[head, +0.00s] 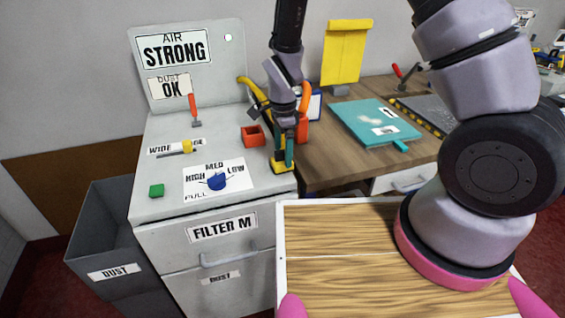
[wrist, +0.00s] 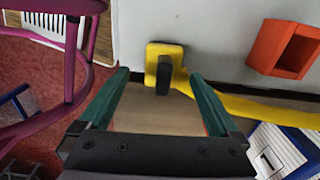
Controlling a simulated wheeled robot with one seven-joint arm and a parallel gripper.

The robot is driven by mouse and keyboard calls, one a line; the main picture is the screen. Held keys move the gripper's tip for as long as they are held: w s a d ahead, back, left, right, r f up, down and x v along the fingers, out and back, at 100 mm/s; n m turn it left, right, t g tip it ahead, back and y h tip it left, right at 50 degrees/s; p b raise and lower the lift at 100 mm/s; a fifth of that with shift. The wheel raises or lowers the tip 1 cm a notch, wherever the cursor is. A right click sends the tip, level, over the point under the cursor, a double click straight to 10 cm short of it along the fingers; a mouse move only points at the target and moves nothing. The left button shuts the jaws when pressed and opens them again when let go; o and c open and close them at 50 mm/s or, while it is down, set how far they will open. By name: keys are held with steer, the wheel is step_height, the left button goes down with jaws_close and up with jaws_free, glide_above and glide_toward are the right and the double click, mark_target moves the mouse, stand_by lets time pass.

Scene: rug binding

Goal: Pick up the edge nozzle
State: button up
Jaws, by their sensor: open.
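What looks like the edge nozzle is a yellow piece with a dark block on it, at the front right corner of the grey machine top (head: 229,153). In the head view the yellow piece (head: 283,168) is partly covered by my gripper (head: 284,161). In the wrist view the yellow piece (wrist: 153,50) lies just beyond and between the green fingertips of my gripper (wrist: 159,75). A yellow strip runs from it to the right there. My gripper is open, points down, and has nothing held. I cannot tell whether the fingers touch the piece.
A red hollow box (head: 252,136) stands left of my gripper; the wrist view shows it too (wrist: 284,47). A teal folder (head: 372,122) lies on the wooden bench.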

mark_target(282, 160)
steer(key=f, duration=0.4)
steer(key=shift+w+a, duration=0.1)
steer(key=shift+w, duration=0.1)
jaws_close()
steer(key=shift+r, duration=5.05)
